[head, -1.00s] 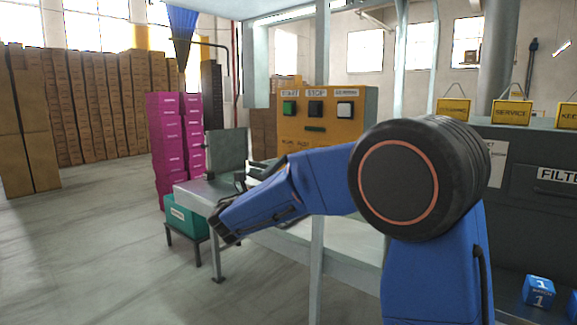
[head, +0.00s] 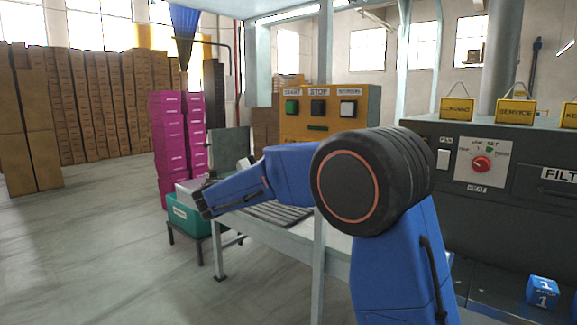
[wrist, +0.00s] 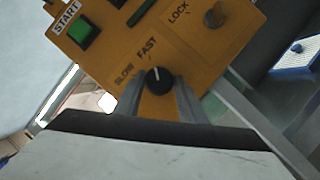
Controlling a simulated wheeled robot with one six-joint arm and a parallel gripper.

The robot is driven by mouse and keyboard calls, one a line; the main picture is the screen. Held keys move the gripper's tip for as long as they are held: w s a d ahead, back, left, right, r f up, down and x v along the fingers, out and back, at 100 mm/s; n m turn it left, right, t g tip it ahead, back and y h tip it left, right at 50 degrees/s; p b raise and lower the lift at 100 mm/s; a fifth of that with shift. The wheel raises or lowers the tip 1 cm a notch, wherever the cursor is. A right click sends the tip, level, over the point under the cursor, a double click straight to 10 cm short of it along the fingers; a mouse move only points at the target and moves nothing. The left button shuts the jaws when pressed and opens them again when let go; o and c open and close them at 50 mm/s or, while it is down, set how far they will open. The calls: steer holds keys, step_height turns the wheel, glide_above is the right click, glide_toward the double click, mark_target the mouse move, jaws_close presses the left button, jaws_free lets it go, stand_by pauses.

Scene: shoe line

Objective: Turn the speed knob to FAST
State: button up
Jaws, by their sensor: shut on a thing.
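The speed knob (wrist: 159,81) is a round black knob with a white pointer line on the yellow control panel (wrist: 190,55). In the wrist view its line points up, near the FAST label (wrist: 147,47); the SLOW label (wrist: 123,72) is to the left. My gripper (wrist: 158,97) is shut on the knob, one grey finger on each side.
The panel also carries a green START button (wrist: 84,36) and a LOCK switch (wrist: 214,17). A grey cabinet (head: 540,140) with a red heat knob (head: 481,164) stands at the right. A teal crate (head: 188,217) and pink boxes (head: 170,130) are at the left.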

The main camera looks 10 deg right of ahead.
steer(key=shift+r+m+g, duration=0.3)
steer(key=shift+m, duration=0.4)
steer(key=o, duration=0.9)
steer(key=shift+o, duration=0.2)
steer(key=shift+f, duration=0.1)
